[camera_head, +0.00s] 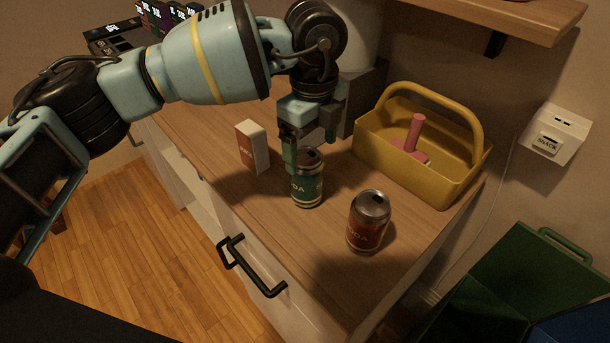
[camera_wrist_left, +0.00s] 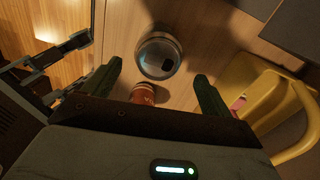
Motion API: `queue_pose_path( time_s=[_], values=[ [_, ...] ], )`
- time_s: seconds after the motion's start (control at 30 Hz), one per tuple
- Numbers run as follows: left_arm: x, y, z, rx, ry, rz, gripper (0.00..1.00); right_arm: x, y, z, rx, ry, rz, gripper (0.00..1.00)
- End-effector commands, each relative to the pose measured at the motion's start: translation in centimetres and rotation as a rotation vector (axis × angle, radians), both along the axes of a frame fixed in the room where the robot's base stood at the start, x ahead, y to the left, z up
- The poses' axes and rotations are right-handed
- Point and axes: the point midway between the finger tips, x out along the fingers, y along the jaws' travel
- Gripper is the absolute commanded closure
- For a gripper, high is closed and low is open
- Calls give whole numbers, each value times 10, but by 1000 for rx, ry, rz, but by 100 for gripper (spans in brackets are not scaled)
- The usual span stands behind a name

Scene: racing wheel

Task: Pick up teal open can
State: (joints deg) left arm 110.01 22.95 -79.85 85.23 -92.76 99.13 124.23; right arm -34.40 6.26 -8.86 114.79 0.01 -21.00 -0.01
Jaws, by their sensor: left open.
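The teal open can (camera_head: 308,189) stands upright on the wooden counter, with a silver top and an opening in it. My left gripper (camera_head: 309,150) is open and points down just above and behind the can, its fingers covering part of the can's top edge. In the left wrist view the can's round top (camera_wrist_left: 159,56) shows between and ahead of the two open green fingers (camera_wrist_left: 159,73). Whether a finger touches the can is unclear. My right gripper is not in view.
A red soda can (camera_head: 368,222) stands to the right, near the counter's front edge; it also shows in the wrist view (camera_wrist_left: 143,93). A white-and-red carton (camera_head: 253,148) stands left. A yellow caddy (camera_head: 405,172) with a pink-handled tool (camera_head: 414,135) stands behind right. A shelf (camera_head: 480,18) overhangs the back.

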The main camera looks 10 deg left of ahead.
Motion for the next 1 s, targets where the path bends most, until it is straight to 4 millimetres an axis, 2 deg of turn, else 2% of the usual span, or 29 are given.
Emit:
queue_pose_path(
  time_s=[0.13, 0.37, 0.7, 1.0],
  values=[
    [0, 1, -17, 1, 3, 0, 15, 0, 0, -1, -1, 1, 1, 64],
    [0, 2, -24, 0, 1, 0, 15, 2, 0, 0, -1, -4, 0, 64],
    [0, 9, -66, 1, 3, -1, 15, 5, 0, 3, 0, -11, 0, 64],
    [0, 9, -73, 0, 1, -1, 15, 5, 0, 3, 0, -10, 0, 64]
  ],
)
